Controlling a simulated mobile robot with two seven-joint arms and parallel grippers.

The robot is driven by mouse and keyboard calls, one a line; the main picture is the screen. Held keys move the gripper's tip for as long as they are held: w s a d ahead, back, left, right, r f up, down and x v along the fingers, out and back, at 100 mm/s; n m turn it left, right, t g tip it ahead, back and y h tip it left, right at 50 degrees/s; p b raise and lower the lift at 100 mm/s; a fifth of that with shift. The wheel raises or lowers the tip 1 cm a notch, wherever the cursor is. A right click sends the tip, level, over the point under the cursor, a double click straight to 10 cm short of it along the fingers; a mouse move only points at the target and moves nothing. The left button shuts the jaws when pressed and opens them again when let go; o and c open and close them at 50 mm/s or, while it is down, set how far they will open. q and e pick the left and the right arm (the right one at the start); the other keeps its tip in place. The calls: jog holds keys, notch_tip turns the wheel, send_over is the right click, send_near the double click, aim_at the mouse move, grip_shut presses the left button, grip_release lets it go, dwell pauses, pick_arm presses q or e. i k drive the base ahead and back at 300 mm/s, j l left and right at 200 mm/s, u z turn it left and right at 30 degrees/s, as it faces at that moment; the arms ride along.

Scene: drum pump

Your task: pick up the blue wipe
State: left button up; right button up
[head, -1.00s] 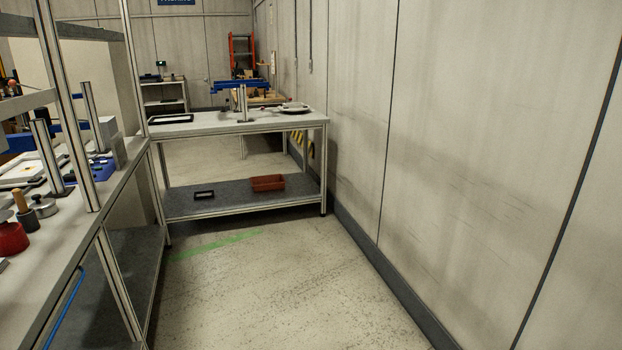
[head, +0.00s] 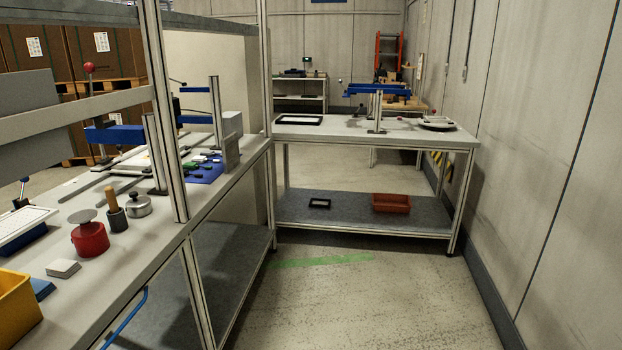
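A small flat blue piece (head: 41,288) lies on the left workbench (head: 130,290), partly hidden behind a yellow bin. It may be the blue wipe, but I cannot tell for sure. A red can with a grey dish-like top (head: 90,238) stands farther back on the bench. A small whitish block or stack (head: 63,268) lies between the can and the blue piece. Neither of my grippers is in view.
The yellow bin (head: 14,312) stands at the bench's near left. A wooden-handled tool (head: 116,212) and a metal pot (head: 138,206) stand behind the can. Upright posts (head: 165,110) rise from the bench. A red tray (head: 391,203) sits on the far table's lower shelf. The floor is clear.

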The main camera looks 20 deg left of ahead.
aim_at(41, 288)
jog(key=i+u, duration=0.45)
jog(key=i+l+u, duration=0.15)
jog(key=i+u, duration=0.3)
jog(key=i, duration=0.2)
jog(key=i+j+u, duration=0.1)
jog(key=i+u, duration=0.25)
jog(key=i, duration=0.4)
jog(key=z, duration=7.6)
jog(key=j+z, duration=0.15)
jog(key=z, duration=0.25)
jog(key=j+z, duration=0.15)
jog(key=z, duration=0.2)
jog(key=j+z, duration=0.15)
jog(key=z, duration=0.25)
jog(key=k+j+z, duration=0.1)
jog(key=z, duration=0.3)
